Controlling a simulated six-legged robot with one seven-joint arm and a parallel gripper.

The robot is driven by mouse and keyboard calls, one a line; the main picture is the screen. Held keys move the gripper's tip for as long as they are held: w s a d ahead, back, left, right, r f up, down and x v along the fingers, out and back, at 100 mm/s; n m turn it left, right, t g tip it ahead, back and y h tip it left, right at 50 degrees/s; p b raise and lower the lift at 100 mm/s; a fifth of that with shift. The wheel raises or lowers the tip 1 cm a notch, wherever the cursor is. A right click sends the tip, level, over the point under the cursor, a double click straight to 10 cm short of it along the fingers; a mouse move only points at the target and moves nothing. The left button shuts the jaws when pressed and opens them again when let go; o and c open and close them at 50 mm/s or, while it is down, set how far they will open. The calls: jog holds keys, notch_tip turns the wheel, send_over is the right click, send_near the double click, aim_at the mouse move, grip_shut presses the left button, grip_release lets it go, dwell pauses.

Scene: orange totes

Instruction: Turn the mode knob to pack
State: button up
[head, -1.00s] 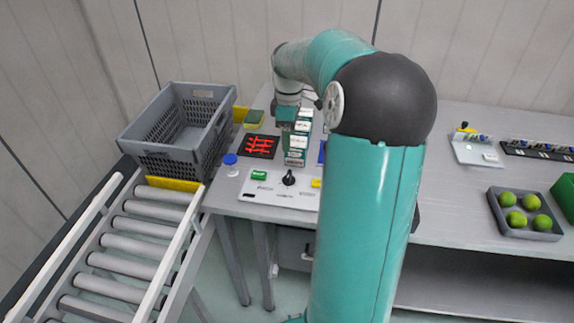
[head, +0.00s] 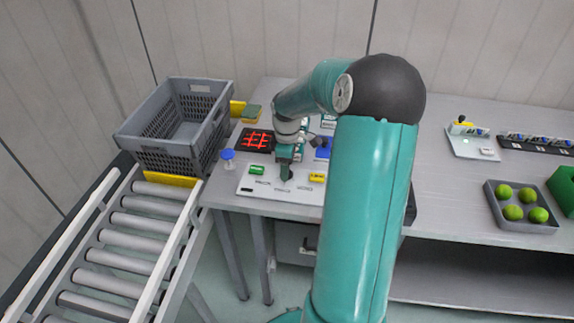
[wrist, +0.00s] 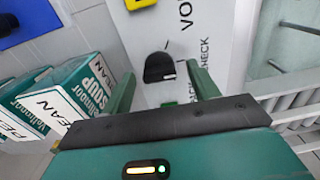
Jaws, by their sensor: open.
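The black mode knob (wrist: 159,68) sits on the white control panel (wrist: 205,25) in the wrist view. Labels on the panel include "CHECK", "PACK" and a partly hidden "VO...". My gripper (wrist: 162,82) is open, its two green fingers either side of and just short of the knob, with nothing between them clearly gripped. In the head view my gripper (head: 284,176) is low over the panel (head: 252,190) and hides the knob.
A green block (head: 256,170) and a yellow block (head: 317,177) sit on the panel.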

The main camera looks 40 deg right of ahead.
jog(key=shift+w+f, duration=0.1)
jog(key=shift+f, duration=0.1)
jog(key=c, duration=1)
jog(key=shift+m, duration=0.3)
jog(key=m, duration=0.5)
jog(key=shift+r, duration=0.1)
jog(key=m, duration=0.6)
jog(key=shift+m, duration=0.3)
